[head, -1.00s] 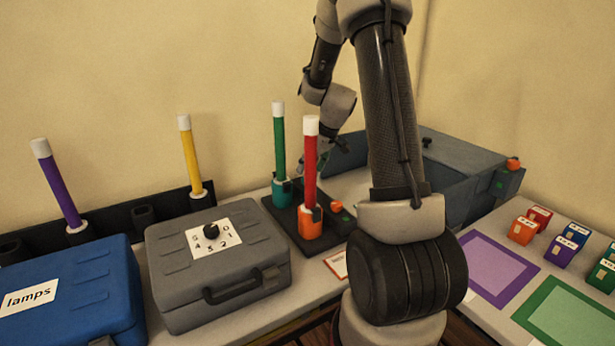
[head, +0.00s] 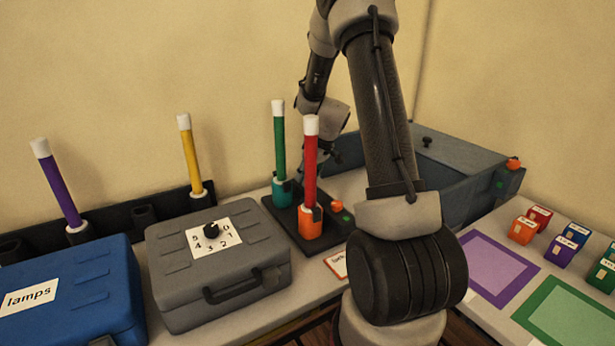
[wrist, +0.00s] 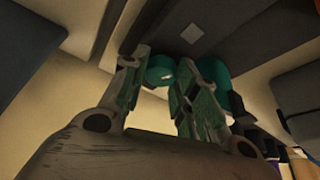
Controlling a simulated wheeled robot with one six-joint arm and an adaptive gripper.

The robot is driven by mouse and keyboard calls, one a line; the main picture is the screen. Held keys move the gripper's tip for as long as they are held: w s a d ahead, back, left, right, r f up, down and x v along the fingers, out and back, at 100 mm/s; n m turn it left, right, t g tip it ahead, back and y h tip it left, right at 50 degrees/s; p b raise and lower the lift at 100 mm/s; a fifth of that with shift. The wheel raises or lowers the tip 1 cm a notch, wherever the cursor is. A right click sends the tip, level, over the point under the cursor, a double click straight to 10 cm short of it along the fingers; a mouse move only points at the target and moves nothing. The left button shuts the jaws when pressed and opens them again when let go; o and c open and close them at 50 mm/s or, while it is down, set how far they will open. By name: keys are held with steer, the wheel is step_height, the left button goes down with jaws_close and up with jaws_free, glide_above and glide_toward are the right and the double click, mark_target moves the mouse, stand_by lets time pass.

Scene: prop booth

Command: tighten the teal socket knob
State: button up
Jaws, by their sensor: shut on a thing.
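The teal socket (head: 283,192) stands on a dark base plate (head: 296,240), with a green stick (head: 279,140) with a white top upright in it. My gripper (wrist: 164,62) reaches it from behind the red stick in the head view, which partly hides the jaws. In the wrist view a rounded teal piece (wrist: 160,70) sits between my fingertips, and I take it for the knob. My gripper is shut on it. More teal shows behind the right finger (wrist: 215,76). The knob's turn angle cannot be told.
An orange socket (head: 310,224) holding a red stick (head: 311,160) stands close in front. An orange button (head: 337,205) with a green spot beside it is on the plate. A grey case (head: 220,275) is at left, and a blue-grey box (head: 465,165) is behind my arm.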

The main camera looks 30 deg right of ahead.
steer(key=shift+a+m+h, duration=0.1)
steer(key=shift+m+h, duration=0.8)
steer(key=shift+m, duration=1.4)
steer(key=o, duration=1)
steer(key=v, duration=1.2)
steer(key=shift+s+f, duration=0.1)
steer(key=shift+s, duration=0.1)
